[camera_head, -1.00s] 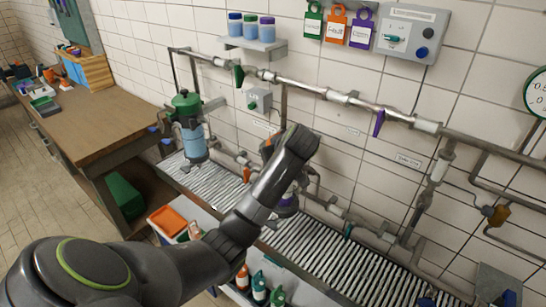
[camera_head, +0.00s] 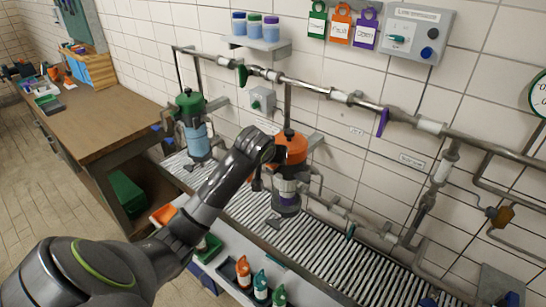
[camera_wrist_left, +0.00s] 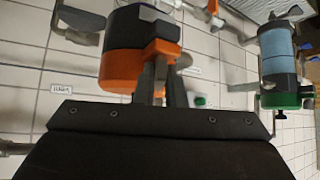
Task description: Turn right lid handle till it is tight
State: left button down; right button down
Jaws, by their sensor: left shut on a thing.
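The right housing has an orange lid (camera_head: 292,149) on top of a grey body (camera_head: 286,190) above the grating. My left arm reaches in from the lower left. Its gripper (camera_head: 270,158) is at the near left side of this lid. In the left wrist view the orange lid (camera_wrist_left: 120,72) is upper left of centre. The gripper fingers (camera_wrist_left: 164,78) are shut on the lid handle (camera_wrist_left: 162,50), an orange lug at the lid's side. How tightly the lid sits cannot be told. My right gripper is not in view.
A second housing with a green lid (camera_head: 189,102) stands to the left. Pipes with a purple lever (camera_head: 382,122) run along the tiled wall behind. A tray with several bottles (camera_head: 243,272) is in front. A wooden workbench (camera_head: 90,115) is at the left.

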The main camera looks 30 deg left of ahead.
pick_arm(q)
jog(key=m+h+b, duration=0.1)
jog(key=m+h, duration=0.2)
jog(key=m, duration=0.1)
jog(key=a+m+g+h+b, duration=0.1)
jog(key=m+h+b, duration=0.1)
jog(key=m+h, duration=0.1)
jog(key=a+m+g+h+b, duration=0.1)
jog(key=m+h, duration=0.2)
jog(key=m, duration=0.2)
jog(key=shift+w+a+f+m+h, duration=0.1)
jog(key=shift+w+f+m+h, duration=0.1)
jog(key=shift+w+m+h, duration=0.15)
jog(key=m+g+b, duration=0.1)
jog(key=m+g, duration=0.1)
jog(key=m, duration=0.1)
jog(key=w+m+g+h, duration=0.1)
jog(key=m+g, duration=0.2)
jog(key=m+g+h+b, duration=0.1)
jog(key=m+g, duration=0.1)
jog(key=m, duration=0.2)
jog(key=shift+w+a+b, duration=0.1)
jog(key=shift+w+b, duration=0.05)
jog(key=shift+b, duration=0.15)
jog(key=shift+f+g, duration=0.15)
jog(key=shift+g, duration=0.15)
